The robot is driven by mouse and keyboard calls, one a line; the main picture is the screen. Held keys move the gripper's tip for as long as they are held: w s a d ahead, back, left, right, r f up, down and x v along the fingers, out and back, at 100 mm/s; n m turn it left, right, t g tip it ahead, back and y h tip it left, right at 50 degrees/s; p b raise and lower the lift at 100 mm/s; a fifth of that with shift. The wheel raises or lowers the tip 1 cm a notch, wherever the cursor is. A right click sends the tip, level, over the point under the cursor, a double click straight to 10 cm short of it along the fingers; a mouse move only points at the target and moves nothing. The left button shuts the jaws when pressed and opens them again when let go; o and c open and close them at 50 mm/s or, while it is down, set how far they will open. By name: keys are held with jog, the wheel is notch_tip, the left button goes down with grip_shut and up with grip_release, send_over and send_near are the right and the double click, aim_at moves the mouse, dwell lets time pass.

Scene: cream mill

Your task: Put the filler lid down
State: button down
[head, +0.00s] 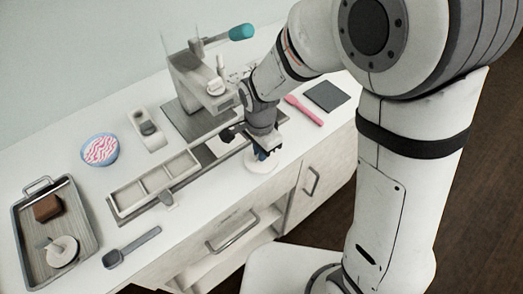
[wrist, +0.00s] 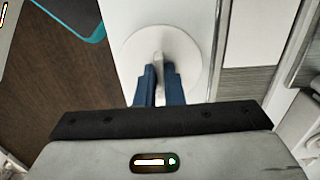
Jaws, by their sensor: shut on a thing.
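The filler lid (wrist: 183,52) is a white disc with an upright grip piece in its middle. My gripper (wrist: 160,85) has its blue fingers shut on that grip piece. In the head view the lid (head: 260,166) is flat, low over the white counter near its front edge, below my gripper (head: 262,155). I cannot tell whether its underside touches the counter. The filler machine (head: 190,85), grey with a teal-ended lever (head: 241,32), stands behind my gripper.
A segmented mould tray (head: 155,183) lies left of my gripper. A pink spatula (head: 304,110) and dark square pad (head: 327,96) lie right. Farther left are a patterned bowl (head: 100,149), a grey scoop (head: 131,247) and a metal tray (head: 88,232). The counter's front edge is close.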

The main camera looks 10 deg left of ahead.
jog(key=shift+f, duration=0.2)
jog(key=shift+f, duration=0.1)
jog(key=shift+f, duration=0.15)
jog(key=c, duration=1.5)
grip_release()
jog(key=shift+c, duration=0.2)
